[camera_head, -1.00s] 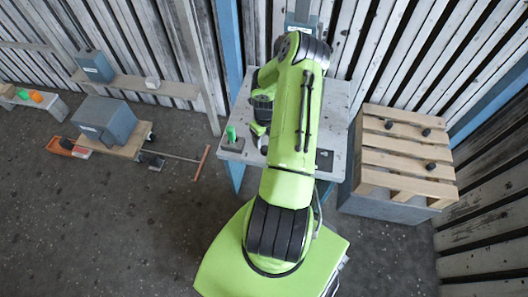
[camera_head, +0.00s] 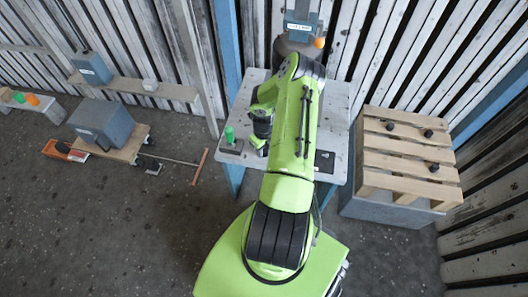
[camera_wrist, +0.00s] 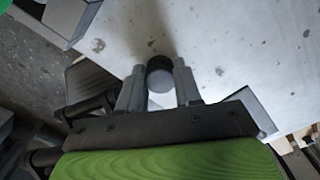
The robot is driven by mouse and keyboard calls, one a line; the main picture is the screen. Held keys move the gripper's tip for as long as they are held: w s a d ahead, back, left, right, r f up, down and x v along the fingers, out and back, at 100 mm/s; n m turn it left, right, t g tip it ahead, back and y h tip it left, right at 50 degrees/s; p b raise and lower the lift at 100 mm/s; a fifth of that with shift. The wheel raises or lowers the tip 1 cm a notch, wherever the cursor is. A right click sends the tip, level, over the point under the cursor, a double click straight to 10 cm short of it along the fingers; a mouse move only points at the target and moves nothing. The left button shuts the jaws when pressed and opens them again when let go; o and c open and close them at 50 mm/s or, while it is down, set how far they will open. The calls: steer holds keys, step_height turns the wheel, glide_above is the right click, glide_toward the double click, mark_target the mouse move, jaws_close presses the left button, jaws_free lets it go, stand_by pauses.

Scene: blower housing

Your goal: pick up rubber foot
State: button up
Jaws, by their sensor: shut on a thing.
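A dark round rubber foot (camera_wrist: 160,76) sits between the two fingertips of my gripper (camera_wrist: 160,84) in the wrist view. The fingers are shut on it, one on each side. The pale, spotted top of the workbench (camera_wrist: 235,45) lies behind it. I cannot tell whether the foot touches the bench or is clear of it. In the head view my arm hides most of the gripper area and the foot in it.
The workbench (camera_head: 335,100) carries a green object (camera_head: 229,134) at its left. A wooden pallet (camera_head: 405,152) with several dark round pieces stands on the right. A grey box (camera_head: 103,124) on a wheeled board is at left.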

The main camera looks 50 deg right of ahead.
steer(key=shift+c, duration=1.1)
